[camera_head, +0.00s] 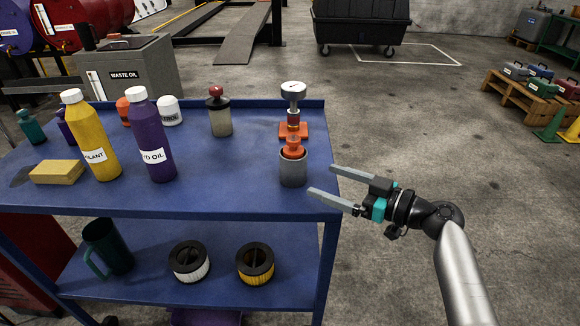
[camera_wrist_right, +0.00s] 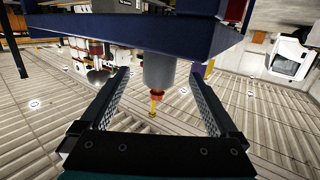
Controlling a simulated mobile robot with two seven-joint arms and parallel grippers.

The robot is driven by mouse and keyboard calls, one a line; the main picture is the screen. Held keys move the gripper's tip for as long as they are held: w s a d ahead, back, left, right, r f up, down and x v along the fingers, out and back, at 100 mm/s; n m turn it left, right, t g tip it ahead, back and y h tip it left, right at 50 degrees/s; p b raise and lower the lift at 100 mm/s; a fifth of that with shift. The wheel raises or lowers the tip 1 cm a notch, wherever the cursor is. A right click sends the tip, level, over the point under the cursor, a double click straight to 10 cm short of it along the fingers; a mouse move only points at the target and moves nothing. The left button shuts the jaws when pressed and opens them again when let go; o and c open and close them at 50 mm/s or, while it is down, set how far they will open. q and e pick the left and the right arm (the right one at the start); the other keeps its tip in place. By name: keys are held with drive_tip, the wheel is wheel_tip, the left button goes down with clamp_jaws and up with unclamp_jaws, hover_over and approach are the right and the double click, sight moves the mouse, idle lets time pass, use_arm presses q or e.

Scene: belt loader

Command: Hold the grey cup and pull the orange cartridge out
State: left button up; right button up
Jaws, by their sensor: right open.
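The grey cup (camera_head: 293,171) stands upright near the right front corner of the blue cart's top. The orange cartridge (camera_head: 293,149) sits in the cup, its upper part showing above the rim. My right gripper (camera_head: 323,180) is open and empty, just right of the cup at the cart's right edge, with its fingers pointing toward the cup. In the right wrist view, which looks upside down, the cup (camera_wrist_right: 159,72) appears between and beyond the open fingers, with the cartridge (camera_wrist_right: 157,95) below it. The left gripper is not in view.
A gauge on an orange base (camera_head: 294,130) stands close behind the cup. A pump bottle (camera_head: 220,115), a purple oil bottle (camera_head: 150,140) and a yellow coolant bottle (camera_head: 92,140) stand farther left on the blue cart (camera_head: 225,185).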

sight(304, 174)
drive_tip(key=x, duration=0.4)
drive_tip(key=shift+w+a+f, duration=0.1)
drive_tip(key=shift+w+a, duration=0.15)
drive_tip(key=shift+a, duration=0.1)
drive_tip(key=shift+w+a+f+b, duration=0.15)
drive_tip(key=shift+w+a+b, duration=0.25)
drive_tip(key=shift+a+b, duration=0.35)
drive_tip(key=shift+w+a+b, duration=0.4)
drive_tip(key=shift+b, duration=0.2)
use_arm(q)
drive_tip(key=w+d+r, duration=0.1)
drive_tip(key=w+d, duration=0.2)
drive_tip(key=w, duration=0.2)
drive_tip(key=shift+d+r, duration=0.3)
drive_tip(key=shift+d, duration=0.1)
use_arm(e)
drive_tip(key=shift+w+a, duration=0.2)
drive_tip(key=shift+a, duration=0.1)
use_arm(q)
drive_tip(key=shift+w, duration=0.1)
